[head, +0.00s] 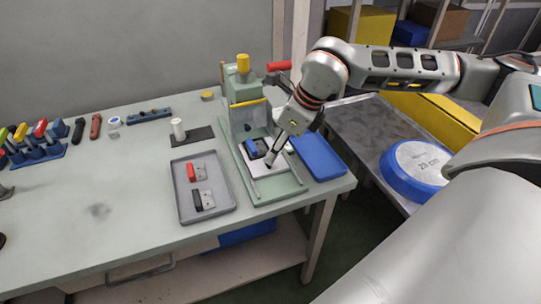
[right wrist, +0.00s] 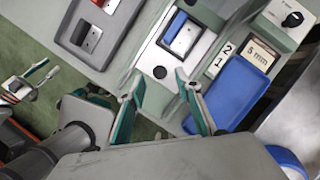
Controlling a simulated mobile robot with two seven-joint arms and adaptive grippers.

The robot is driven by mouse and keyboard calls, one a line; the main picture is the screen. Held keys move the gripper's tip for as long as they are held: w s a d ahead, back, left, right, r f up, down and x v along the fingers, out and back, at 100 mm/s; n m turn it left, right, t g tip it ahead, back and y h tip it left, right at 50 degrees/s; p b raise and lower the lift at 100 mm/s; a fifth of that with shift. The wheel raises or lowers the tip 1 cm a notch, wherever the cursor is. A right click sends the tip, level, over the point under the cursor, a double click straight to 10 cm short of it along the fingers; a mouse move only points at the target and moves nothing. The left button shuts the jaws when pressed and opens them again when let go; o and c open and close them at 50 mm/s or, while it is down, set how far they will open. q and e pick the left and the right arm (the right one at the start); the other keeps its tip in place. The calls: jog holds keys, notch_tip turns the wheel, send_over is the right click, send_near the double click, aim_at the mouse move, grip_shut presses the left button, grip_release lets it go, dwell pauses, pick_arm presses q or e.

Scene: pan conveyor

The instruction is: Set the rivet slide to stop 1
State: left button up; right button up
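The green press (head: 241,105) stands near the bench's right end. Its white rivet slide (head: 258,166) lies between rails at the front and holds a blue-handled part (head: 256,148). In the right wrist view the slide (right wrist: 153,58) has a black knob (right wrist: 160,72) at its near end. Number plates 2 and 1 (right wrist: 224,56) stand beside the right rail, 1 nearer the front. My right gripper (head: 271,160) is over the slide's front; in its wrist view the gripper (right wrist: 160,92) is open, fingers apart just short of the knob. My left gripper (right wrist: 48,72) seems to show, small, at left.
A grey tray (head: 218,213) with red and black-handled parts lies left of the press. An empty blue tray (head: 318,157) lies close on the right. A red lever (head: 279,66) sticks out above. A "5 mm" plate (right wrist: 262,52) stands behind the number plates.

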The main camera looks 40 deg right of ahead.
jog(key=shift+x, duration=1.65)
grip_shut()
jog(key=w, duration=0.2)
jog(key=w+d, duration=0.1)
jog(key=w, duration=0.4)
jog(key=shift+w+d, duration=0.3)
jog(key=shift+d, duration=0.1)
grip_release()
jog(key=shift+s, duration=0.1)
